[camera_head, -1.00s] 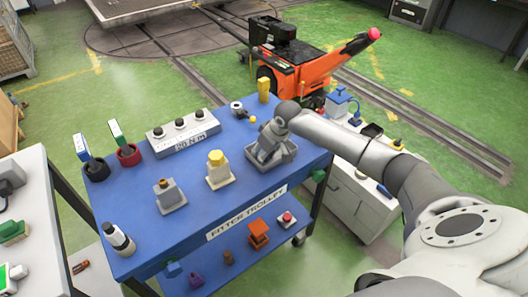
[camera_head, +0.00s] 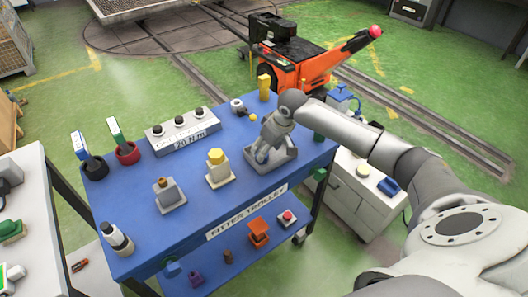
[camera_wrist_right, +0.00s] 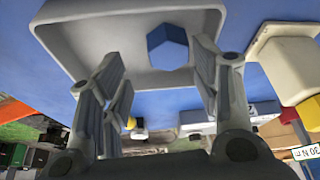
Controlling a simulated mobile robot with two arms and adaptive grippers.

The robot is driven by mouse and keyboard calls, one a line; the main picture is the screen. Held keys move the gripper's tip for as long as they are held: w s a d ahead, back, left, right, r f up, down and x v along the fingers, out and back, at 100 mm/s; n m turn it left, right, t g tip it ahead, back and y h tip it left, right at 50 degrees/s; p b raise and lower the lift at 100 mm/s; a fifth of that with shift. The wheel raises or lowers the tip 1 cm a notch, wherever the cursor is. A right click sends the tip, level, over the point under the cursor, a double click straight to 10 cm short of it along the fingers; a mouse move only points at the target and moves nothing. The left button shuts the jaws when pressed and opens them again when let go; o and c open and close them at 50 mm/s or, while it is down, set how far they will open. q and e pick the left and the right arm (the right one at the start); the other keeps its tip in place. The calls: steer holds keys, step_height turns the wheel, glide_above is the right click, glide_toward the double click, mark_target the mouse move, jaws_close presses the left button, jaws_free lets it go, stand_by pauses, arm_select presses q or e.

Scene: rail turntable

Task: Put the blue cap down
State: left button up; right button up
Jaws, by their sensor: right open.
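The blue cap (camera_wrist_right: 167,47) lies in the grey tray (camera_wrist_right: 85,40), seen in the right wrist view. The tray (camera_head: 286,166) stands at the right end of the blue trolley top in the head view. My right gripper (camera_head: 267,146) points down over the tray, with its fingers spread. In the wrist view the right gripper's fingers (camera_wrist_right: 158,75) are open and apart from the cap, one to each side in the picture. Nothing is held between them. My left gripper is not in view.
On the blue trolley (camera_head: 140,235) stand a yellow-topped block (camera_head: 218,168), a grey block (camera_head: 170,195), a label box with knobs (camera_head: 182,132) and a yellow post (camera_head: 264,87). A white cabinet (camera_head: 350,195) stands to the right.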

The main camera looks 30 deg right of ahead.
steer(key=v, duration=0.9)
